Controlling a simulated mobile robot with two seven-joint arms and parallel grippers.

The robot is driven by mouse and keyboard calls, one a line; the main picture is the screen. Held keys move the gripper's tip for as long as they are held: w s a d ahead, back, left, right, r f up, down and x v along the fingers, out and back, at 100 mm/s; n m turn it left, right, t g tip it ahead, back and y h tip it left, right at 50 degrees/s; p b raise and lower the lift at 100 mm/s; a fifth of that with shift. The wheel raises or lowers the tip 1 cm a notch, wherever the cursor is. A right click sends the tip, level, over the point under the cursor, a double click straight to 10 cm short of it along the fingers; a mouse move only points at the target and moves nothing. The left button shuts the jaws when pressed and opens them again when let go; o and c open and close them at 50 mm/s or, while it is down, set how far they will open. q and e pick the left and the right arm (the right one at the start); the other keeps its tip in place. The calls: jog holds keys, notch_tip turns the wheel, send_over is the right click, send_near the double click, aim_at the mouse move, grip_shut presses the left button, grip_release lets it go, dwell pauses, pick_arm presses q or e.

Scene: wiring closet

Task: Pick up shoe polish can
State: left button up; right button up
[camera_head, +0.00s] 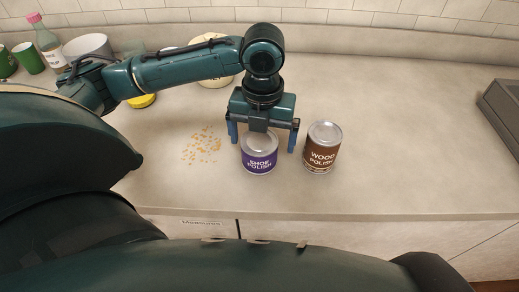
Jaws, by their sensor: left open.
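The shoe polish can (259,160) is purple with a silver lid and white lettering. It stands upright on the pale counter in the head view. My left gripper (262,140) is directly above and around its top. The gripper points down, its blue fingers apart, one to each side of the can. Part of the can's lid is hidden behind the gripper. I cannot tell whether the fingers touch the can. My right gripper is not in view.
A brown wood polish can (322,148) stands close to the right finger. Yellowish crumbs (202,146) lie to the left. Behind are a bottle (46,40), green cups (28,58), a bowl (88,46) and a yellow item (142,101). A grey box (502,112) stands far right. The counter between is clear.

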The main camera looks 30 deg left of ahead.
pick_arm(q)
jog(key=f, duration=0.5)
jog(key=shift+s+a, duration=0.2)
jog(key=shift+a, duration=0.1)
jog(key=shift+c, duration=0.2)
jog(key=c, duration=1.1)
jog(key=shift+c, duration=0.2)
